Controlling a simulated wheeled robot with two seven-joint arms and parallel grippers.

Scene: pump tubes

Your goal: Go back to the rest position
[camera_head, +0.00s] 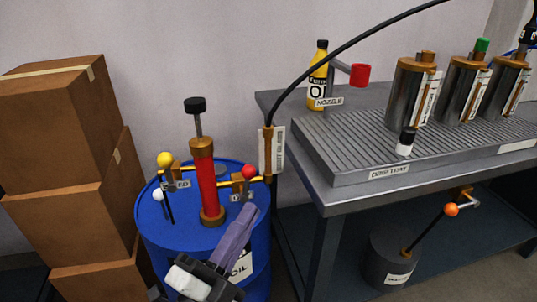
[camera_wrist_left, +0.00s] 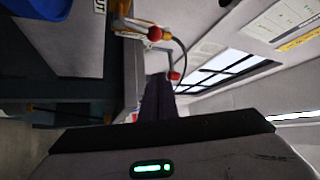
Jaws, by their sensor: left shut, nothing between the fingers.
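My left gripper (camera_head: 246,213) reaches up from the bottom of the head view, in front of the blue drum (camera_head: 155,222). Its purple fingers are together with nothing between them. They also show in the left wrist view (camera_wrist_left: 159,92) as a dark shape. The red pump (camera_head: 203,180) with its black knob stands upright on the drum, just left of the fingertips. The red ball (camera_head: 249,172) of the right-hand valve is above the fingertips. I cannot tell whether the fingers touch the drum. My right gripper is not in view.
A yellow ball (camera_head: 165,160) marks the drum's left valve. Stacked cardboard boxes (camera_head: 60,165) stand at the left. The steel bench (camera_head: 345,200) at the right bears a ribbed tray (camera_head: 370,150), several metal cylinders and a yellow oil bottle (camera_head: 317,80). A black hose (camera_head: 345,50) arches above it.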

